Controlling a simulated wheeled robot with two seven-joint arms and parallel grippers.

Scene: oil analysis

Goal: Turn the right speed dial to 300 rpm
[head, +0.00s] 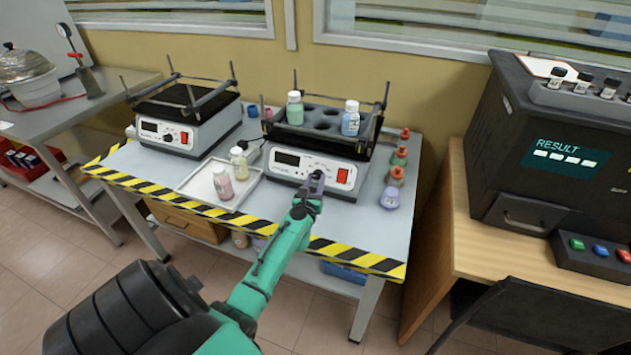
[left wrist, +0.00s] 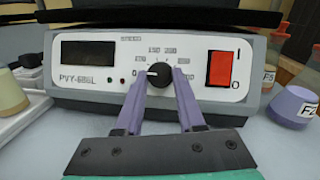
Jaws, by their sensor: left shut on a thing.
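The right shaker (head: 315,165) stands on the table with a dark display, a red switch and a black speed dial on its front panel. In the left wrist view the dial (left wrist: 160,74) sits between the two purple fingers of my left gripper (left wrist: 161,78), which is shut on it. The dial's white mark points left, toward the 0 side. Scale numbers around the dial are partly hidden by the fingers. The display (left wrist: 89,53) looks blank. In the head view my left gripper (head: 316,182) reaches the panel and covers the dial. My right gripper is not in view.
A white tray (head: 196,182) with bottles lies left of the right shaker. Another shaker (head: 185,130) stands further left. A purple flask (head: 390,198) and red-capped bottles stand to the right. Bottles stand in the right shaker's rack. A dark analyser (head: 500,150) is far right.

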